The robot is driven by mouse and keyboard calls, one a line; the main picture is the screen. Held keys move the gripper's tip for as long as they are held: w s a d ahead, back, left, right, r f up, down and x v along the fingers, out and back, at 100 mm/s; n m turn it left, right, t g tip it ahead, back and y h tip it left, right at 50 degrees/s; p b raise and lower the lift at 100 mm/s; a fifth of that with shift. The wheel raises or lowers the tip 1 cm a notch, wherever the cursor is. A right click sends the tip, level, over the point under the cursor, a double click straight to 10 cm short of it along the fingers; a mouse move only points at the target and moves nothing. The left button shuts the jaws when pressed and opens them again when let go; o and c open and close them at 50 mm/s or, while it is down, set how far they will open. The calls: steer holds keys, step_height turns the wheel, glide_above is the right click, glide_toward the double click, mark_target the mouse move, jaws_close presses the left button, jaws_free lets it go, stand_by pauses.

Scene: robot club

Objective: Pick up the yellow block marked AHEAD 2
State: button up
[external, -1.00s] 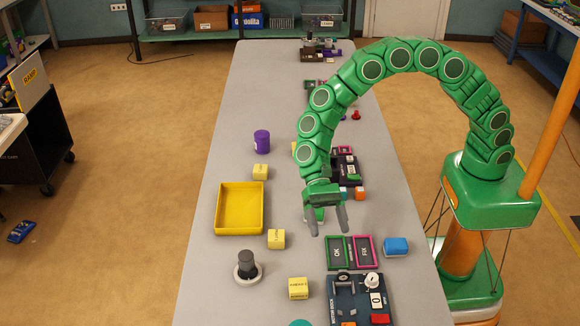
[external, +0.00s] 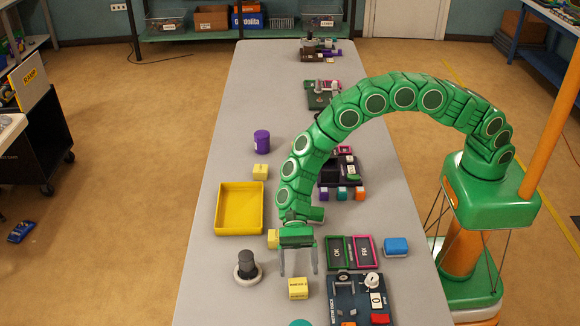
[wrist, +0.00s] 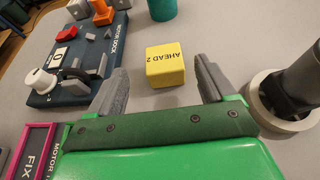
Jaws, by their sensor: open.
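The yellow block marked AHEAD 2 (external: 298,289) sits on the grey table near the front, left of the dark motor dock. In the wrist view the yellow block (wrist: 165,68) shows its lettering on top, upside down. My gripper (external: 298,272) is open and empty, with its two fingers pointing towards the block from the far side. In the wrist view the block lies just beyond and between the fingertips (wrist: 161,72), with gaps on both sides.
The motor dock (wrist: 78,62) is close on one side, and a dark cylinder on a round base (external: 246,266) on the other. Green and pink frames (external: 363,247) and a blue block (external: 396,246) are to the right.

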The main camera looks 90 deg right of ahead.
mark_target(298, 283)
steer(key=shift+x, duration=2.85)
steer(key=shift+w+f, duration=0.15)
steer(key=shift+w, duration=0.05)
steer(key=shift+c, duration=0.2)
steer(key=c, duration=1)
steer(key=shift+c, duration=0.2)
steer(key=shift+r, duration=0.75)
steer(key=s+d+r, duration=0.7)
steer(key=s+r, duration=0.4)
steer(key=s, duration=0.1)
steer(key=shift+r, duration=0.25)
